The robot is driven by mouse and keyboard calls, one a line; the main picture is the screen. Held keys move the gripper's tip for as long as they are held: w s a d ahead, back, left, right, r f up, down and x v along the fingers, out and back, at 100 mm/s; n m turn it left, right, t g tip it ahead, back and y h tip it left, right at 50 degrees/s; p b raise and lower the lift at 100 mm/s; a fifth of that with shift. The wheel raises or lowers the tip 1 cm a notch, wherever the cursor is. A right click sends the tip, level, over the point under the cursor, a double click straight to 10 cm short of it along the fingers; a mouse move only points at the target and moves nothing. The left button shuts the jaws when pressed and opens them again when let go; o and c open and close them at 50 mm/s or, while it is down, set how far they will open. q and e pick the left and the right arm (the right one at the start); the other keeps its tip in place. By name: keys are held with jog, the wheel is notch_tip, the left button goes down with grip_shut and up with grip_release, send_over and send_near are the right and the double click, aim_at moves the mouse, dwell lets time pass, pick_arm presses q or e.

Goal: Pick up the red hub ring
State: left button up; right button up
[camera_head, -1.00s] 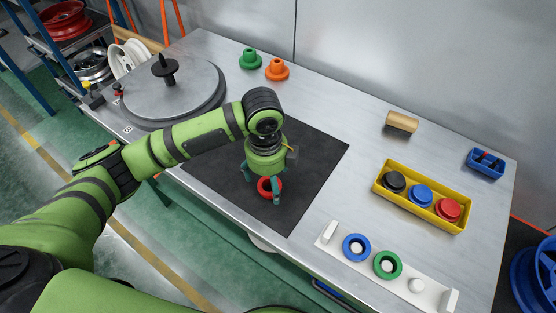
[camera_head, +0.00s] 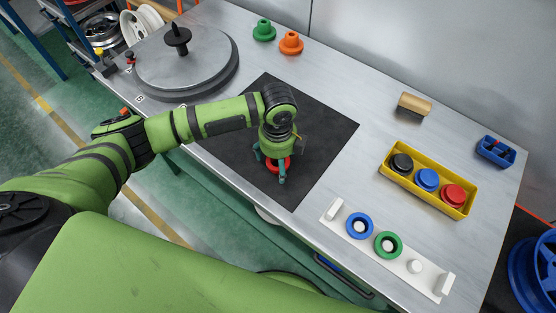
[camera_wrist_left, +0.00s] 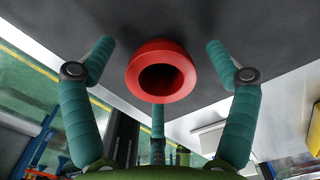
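The red hub ring (camera_head: 272,166) lies on the black mat (camera_head: 325,137), partly hidden by my left gripper. My left gripper (camera_head: 276,170) is over the ring with its teal fingers spread around it. In the left wrist view the ring (camera_wrist_left: 162,68) sits between the open fingers, with gaps to the left and right fingers. The third finger shows below the ring in that view; I cannot tell if it touches. My right gripper is not in view.
A white holder (camera_head: 412,281) carries a blue ring (camera_head: 359,217) and a green ring (camera_head: 380,246). A yellow tray (camera_head: 420,189) holds black, blue and red parts. A round grey turntable (camera_head: 165,75) stands at the left. Green and orange parts (camera_head: 291,43) stand at the back.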

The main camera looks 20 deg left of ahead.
pick_arm(q)
jog(key=c, duration=0.7)
jog(key=shift+r, duration=0.15)
jog(key=shift+c, duration=0.4)
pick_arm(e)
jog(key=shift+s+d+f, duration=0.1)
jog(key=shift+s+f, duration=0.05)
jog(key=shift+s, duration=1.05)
